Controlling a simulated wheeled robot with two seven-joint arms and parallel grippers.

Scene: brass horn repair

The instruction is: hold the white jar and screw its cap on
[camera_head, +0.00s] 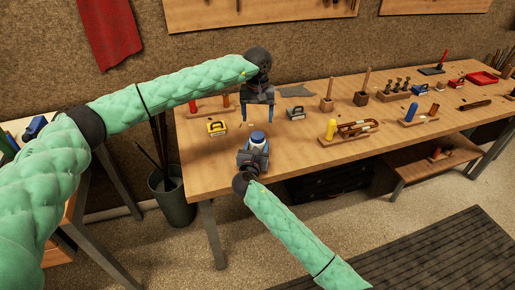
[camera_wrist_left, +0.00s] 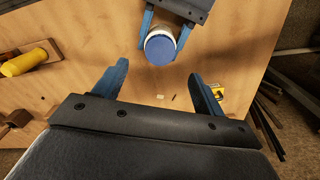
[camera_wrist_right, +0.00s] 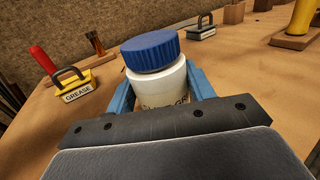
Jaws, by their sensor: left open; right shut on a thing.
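The white jar (camera_wrist_right: 158,88) is upright between the fingers of my right gripper (camera_head: 254,155), which is shut on it near the front edge of the workbench. The blue cap (camera_wrist_right: 150,50) sits on top of the jar; I cannot tell how tightly it is threaded. The cap also shows in the head view (camera_head: 257,136) and in the left wrist view (camera_wrist_left: 160,50). My left gripper (camera_head: 257,117) is open and empty, apart from the cap, above and a little behind it. Its fingers (camera_wrist_left: 158,70) point down toward the bench.
A yellow grease box (camera_head: 217,128) stands left of the jar and a grey box (camera_head: 296,113) to its right. A rack with a yellow handle (camera_head: 331,129) is further right. A bin (camera_head: 172,197) stands on the floor left of the workbench (camera_head: 215,175).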

